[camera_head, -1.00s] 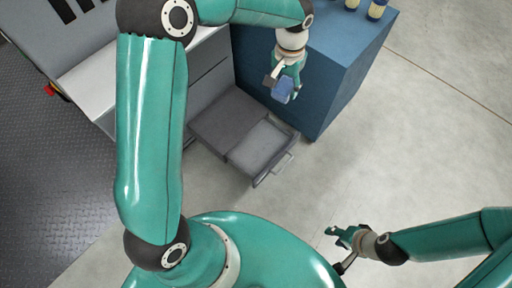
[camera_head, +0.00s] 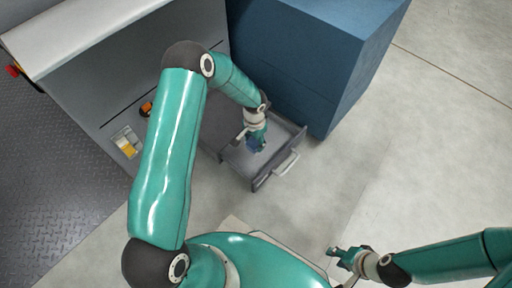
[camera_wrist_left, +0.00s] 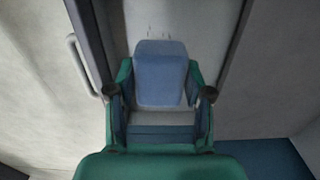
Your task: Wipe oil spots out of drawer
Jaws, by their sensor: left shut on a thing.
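The grey drawer (camera_head: 236,164) is pulled out beside the blue cabinet, its pale handle (camera_head: 287,164) facing lower right. My left gripper (camera_head: 256,143) reaches down into its front part. It is shut on a blue pad (camera_head: 255,146), which fills the space between the fingers in the left wrist view (camera_wrist_left: 160,75). The pad is over the drawer floor (camera_wrist_left: 200,25); I cannot tell if it touches. A few faint small marks show on the floor just beyond the pad. My right gripper (camera_head: 343,256) is away from the drawer, low over the floor; its finger opening is unclear.
The blue cabinet (camera_head: 310,55) stands close behind the drawer. A grey machine body (camera_head: 95,70) rises at the left, with a yellow label (camera_head: 125,146). Bare concrete floor lies at the right.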

